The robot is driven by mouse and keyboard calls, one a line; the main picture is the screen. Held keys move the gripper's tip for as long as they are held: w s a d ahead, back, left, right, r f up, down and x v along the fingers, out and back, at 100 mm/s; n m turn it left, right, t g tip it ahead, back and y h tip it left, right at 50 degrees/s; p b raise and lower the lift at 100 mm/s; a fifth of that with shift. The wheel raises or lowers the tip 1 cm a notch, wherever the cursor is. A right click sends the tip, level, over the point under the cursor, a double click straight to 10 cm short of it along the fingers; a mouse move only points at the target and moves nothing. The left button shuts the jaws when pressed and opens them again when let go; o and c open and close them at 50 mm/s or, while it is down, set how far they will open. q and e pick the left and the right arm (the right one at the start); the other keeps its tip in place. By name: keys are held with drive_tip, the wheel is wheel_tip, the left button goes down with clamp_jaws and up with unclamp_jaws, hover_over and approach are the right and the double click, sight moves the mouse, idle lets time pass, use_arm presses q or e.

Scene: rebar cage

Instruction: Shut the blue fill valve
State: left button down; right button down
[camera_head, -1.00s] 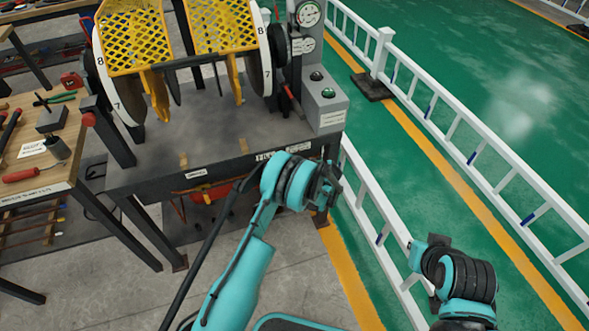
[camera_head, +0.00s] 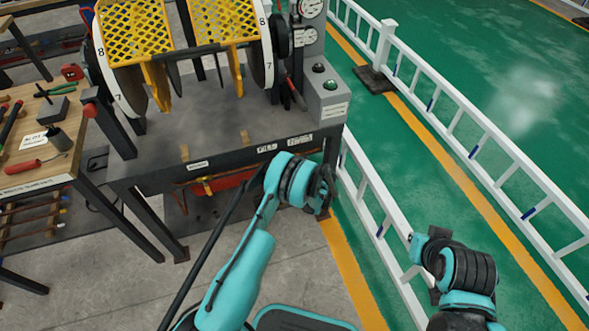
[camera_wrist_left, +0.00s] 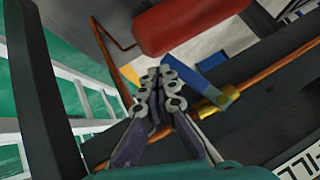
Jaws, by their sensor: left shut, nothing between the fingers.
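In the left wrist view a flat blue lever (camera_wrist_left: 212,64) slopes beside a brass valve body (camera_wrist_left: 222,97) on a copper-coloured pipe (camera_wrist_left: 262,78). My left gripper (camera_wrist_left: 160,76) is shut and empty, its fingertips just left of the blue lever's upper end in the picture. Whether they touch it I cannot tell. In the head view my left gripper (camera_head: 326,190) is at the right front corner of the workbench, and I cannot make out the blue lever there. My right gripper (camera_head: 416,246) is over the white railing, far from the valve, and its fingers are not clear.
A red cylinder (camera_wrist_left: 185,22) lies close to my left fingertips, and a dark bench beam (camera_wrist_left: 262,120) runs beside the pipe. The workbench (camera_head: 225,125) carries a yellow mesh drum. The white railing (camera_head: 375,205) stands right of the bench. Bare floor (camera_head: 120,285) lies in front.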

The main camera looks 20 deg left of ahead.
use_arm(q)
drive_tip(key=shift+s+a+f, duration=0.3)
drive_tip(key=shift+a+f, duration=0.15)
drive_tip(key=shift+f, duration=0.05)
drive_tip(key=shift+a, duration=0.1)
idle(0.4)
idle(0.4)
